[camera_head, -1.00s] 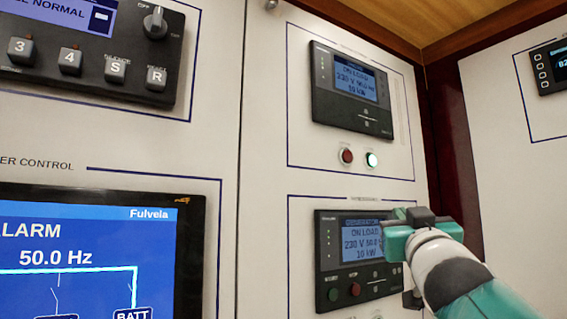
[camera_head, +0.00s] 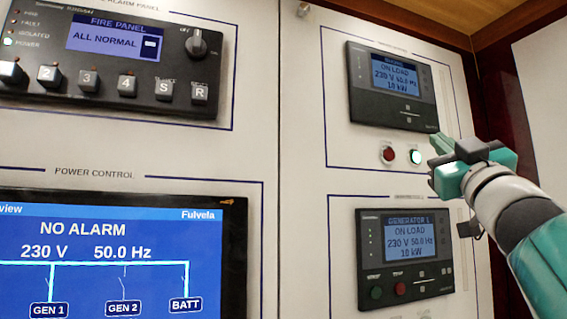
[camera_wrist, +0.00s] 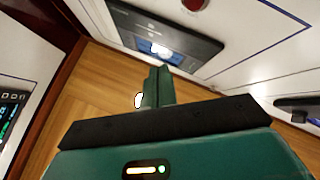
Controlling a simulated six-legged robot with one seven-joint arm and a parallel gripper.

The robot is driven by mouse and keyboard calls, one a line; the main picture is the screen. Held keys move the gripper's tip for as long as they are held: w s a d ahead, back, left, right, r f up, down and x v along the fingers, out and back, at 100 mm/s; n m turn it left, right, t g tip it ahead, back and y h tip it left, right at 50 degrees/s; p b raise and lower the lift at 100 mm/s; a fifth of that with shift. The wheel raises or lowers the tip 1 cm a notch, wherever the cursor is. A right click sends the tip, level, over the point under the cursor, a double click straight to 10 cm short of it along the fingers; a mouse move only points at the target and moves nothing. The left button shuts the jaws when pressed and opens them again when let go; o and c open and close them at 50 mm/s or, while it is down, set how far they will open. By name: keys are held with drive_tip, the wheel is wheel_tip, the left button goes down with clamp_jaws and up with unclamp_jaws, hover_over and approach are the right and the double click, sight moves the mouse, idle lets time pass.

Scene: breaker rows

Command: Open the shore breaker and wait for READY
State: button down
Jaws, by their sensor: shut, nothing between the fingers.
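The upper breaker panel (camera_head: 392,87) has a blue screen reading ON LOAD, 230 V, 50.0 Hz, 10 kW; its title is too small to read surely. Below it sit a dark red button (camera_head: 388,154) and a brightly lit whitish-green button (camera_head: 415,157). My gripper (camera_head: 440,145) is shut and empty, its tips just right of the lit button; I cannot tell whether they touch anything. In the wrist view the closed fingers (camera_wrist: 158,86) point towards a dark panel (camera_wrist: 165,38), with a red button (camera_wrist: 195,4) at the top edge.
Below is the GENERATOR 1 panel (camera_head: 405,250), ON LOAD, with green and red buttons. At left, the power control screen (camera_head: 110,260) reads NO ALARM, 230 V, 50.0 Hz. The fire panel (camera_head: 115,50) above it reads ALL NORMAL. A side wall (camera_head: 540,100) stands close at right.

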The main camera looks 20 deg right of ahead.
sight(389, 155)
drive_tip(key=shift+w+a, duration=0.2)
drive_tip(key=shift+w, duration=4.2)
drive_tip(key=shift+w, duration=0.1)
drive_tip(key=shift+w, duration=0.3)
drive_tip(key=shift+w, duration=0.4)
drive_tip(key=shift+s, duration=0.8)
drive_tip(key=shift+s, duration=0.1)
